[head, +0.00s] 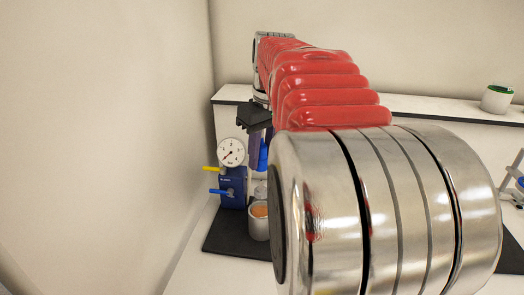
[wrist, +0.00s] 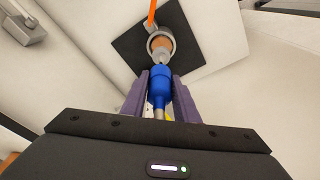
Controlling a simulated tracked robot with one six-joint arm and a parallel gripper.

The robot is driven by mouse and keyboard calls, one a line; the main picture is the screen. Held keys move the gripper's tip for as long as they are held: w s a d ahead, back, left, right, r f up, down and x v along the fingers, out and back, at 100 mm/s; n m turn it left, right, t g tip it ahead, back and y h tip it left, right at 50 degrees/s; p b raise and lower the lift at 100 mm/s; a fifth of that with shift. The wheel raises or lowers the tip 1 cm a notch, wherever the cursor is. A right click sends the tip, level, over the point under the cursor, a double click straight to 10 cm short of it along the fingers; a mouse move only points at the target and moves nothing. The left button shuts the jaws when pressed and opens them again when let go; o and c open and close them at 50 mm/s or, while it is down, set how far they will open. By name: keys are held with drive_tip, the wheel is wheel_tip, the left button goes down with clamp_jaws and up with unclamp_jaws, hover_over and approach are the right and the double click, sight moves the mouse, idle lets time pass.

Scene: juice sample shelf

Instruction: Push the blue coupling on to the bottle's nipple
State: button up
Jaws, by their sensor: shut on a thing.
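My gripper (wrist: 160,78) is shut on the blue coupling (wrist: 161,90), with one purple finger on each side of it. In the head view my gripper (head: 259,148) hangs at the left, and part of the blue coupling (head: 263,158) shows beside a finger. The bottle (wrist: 160,45), with orange contents, stands in a pale round holder (head: 258,228) straight beyond the coupling's end. In the head view the coupling is above the bottle (head: 260,189). The nipple is too small to make out, and I cannot tell whether the coupling touches it.
A blue block (head: 233,187) with a yellow and a blue lever carries a round gauge (head: 231,152), close left of the gripper. The holder stands on a dark mat (head: 226,237). A white can with a green rim (head: 497,98) is on the ledge at right. My arm hides much of the middle.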

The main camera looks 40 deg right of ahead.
sight(262, 181)
drive_tip(key=shift+f, duration=1.45)
drive_tip(key=shift+s+f, duration=0.1)
drive_tip(key=shift+f, duration=1.9)
idle(1.2)
drive_tip(key=o, duration=1.1)
drive_tip(key=shift+o, duration=0.3)
drive_tip(key=shift+r, duration=0.1)
drive_tip(key=r, duration=0.4)
drive_tip(key=s+r, duration=0.1)
drive_tip(key=r, duration=0.4)
drive_tip(key=s+r, duration=0.1)
drive_tip(key=r, duration=0.3)
drive_tip(key=shift+r, duration=0.2)
drive_tip(key=shift+a, duration=0.1)
